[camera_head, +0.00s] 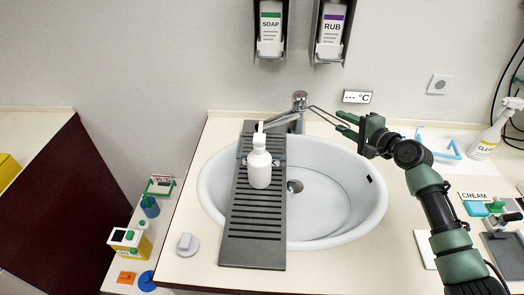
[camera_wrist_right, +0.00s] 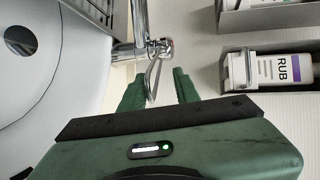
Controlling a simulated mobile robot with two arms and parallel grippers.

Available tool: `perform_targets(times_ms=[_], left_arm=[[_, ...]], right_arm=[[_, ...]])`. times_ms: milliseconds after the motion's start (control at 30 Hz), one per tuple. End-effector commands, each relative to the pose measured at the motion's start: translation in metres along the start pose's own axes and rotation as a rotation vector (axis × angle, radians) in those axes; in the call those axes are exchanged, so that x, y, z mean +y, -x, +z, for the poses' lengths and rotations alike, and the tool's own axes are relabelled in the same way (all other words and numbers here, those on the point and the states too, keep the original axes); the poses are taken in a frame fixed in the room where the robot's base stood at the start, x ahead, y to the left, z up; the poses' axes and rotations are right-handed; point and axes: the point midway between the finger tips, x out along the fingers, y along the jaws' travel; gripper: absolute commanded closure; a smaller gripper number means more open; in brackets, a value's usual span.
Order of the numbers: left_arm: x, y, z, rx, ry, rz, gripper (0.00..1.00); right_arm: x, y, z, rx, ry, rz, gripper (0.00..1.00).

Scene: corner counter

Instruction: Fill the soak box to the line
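The chrome tap (camera_head: 299,101) stands behind the white sink (camera_head: 345,215); its spout points left and forward over the basin. I see no water stream, and the basin looks empty. My right gripper (camera_head: 340,122) is behind the sink, right of the tap, at the end of its long thin lever (camera_head: 322,114). In the right wrist view the fingers of the right gripper (camera_wrist_right: 155,85) are apart, with the lever (camera_wrist_right: 153,76) between them and gaps visible beside it. No box with a fill line can be clearly picked out. My left gripper is not in view.
A grey slatted board (camera_head: 258,228) bridges the sink's left side and carries a white pump bottle (camera_head: 259,165). Soap (camera_head: 270,28) and rub (camera_head: 331,30) dispensers hang above. A cleaner spray bottle (camera_head: 486,138) stands at right.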

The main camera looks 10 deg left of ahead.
Motion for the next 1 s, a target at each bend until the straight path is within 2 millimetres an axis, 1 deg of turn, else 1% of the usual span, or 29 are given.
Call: perform_targets(times_ms=[1000], left_arm=[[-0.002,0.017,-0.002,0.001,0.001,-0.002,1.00]], right_arm=[[-0.023,0.000,0.000,0.000,0.001,-0.002,0.69]])
